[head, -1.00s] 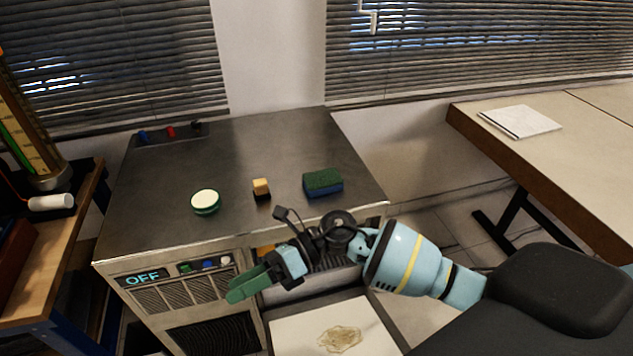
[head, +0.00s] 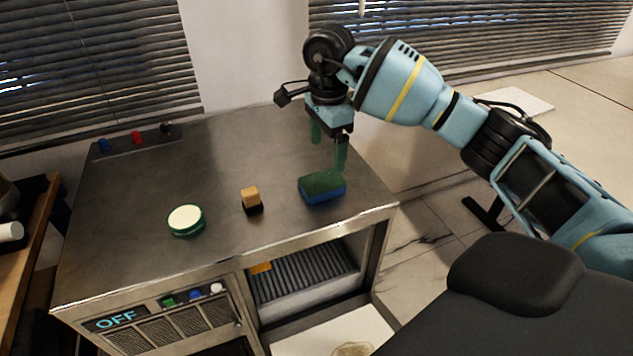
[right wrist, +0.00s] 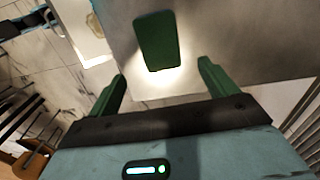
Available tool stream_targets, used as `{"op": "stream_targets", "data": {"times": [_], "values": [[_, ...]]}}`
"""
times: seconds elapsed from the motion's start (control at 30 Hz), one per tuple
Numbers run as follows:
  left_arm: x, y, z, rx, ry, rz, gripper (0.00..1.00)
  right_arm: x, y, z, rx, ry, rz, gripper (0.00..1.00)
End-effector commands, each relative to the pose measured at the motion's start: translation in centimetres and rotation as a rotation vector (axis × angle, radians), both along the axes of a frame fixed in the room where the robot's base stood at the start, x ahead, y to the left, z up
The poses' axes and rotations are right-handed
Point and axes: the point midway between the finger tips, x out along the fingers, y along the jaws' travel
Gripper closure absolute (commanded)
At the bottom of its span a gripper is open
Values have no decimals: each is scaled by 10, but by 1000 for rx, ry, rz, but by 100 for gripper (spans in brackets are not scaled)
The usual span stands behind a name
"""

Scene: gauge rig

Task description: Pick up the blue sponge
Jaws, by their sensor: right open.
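The blue sponge (head: 322,188) with a dark green top lies flat on the metal bench top (head: 140,235), near its right edge. In the right wrist view only the green top of the sponge (right wrist: 159,41) shows, ahead of the fingertips and roughly between their lines. My right gripper (head: 329,152) points down above and just behind the sponge, with its green fingers apart and nothing between them. Its fingers (right wrist: 163,78) are also spread in the right wrist view. My left gripper is not in view.
Left of the sponge stand a small wooden-topped block (head: 251,199) and a round green tin with a pale lid (head: 186,220). Below is an open shelf with a grille (head: 303,273). A pale table (head: 590,105) stands at the right. The bench's left half is mostly clear.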

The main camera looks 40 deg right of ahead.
Motion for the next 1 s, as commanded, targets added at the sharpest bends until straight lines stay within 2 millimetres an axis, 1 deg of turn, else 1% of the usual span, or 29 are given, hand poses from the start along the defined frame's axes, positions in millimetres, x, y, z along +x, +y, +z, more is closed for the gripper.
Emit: {"op": "stream_targets", "data": {"times": [0.13,0.23,0.37,0.53,0.63,0.83,0.9,1.0], "values": [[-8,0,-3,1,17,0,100,0,1,-5,1,2,0,15],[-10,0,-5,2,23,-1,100,0,1,-15,2,3,1,15],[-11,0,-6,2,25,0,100,0,2,-26,2,2,1,15],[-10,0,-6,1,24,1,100,0,2,-28,3,0,1,15],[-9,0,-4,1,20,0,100,1,4,-34,3,2,2,15],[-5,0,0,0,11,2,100,3,11,-60,4,2,3,15],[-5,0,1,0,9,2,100,3,10,-70,3,2,2,15],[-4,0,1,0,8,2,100,3,9,-78,3,0,1,15]]}}
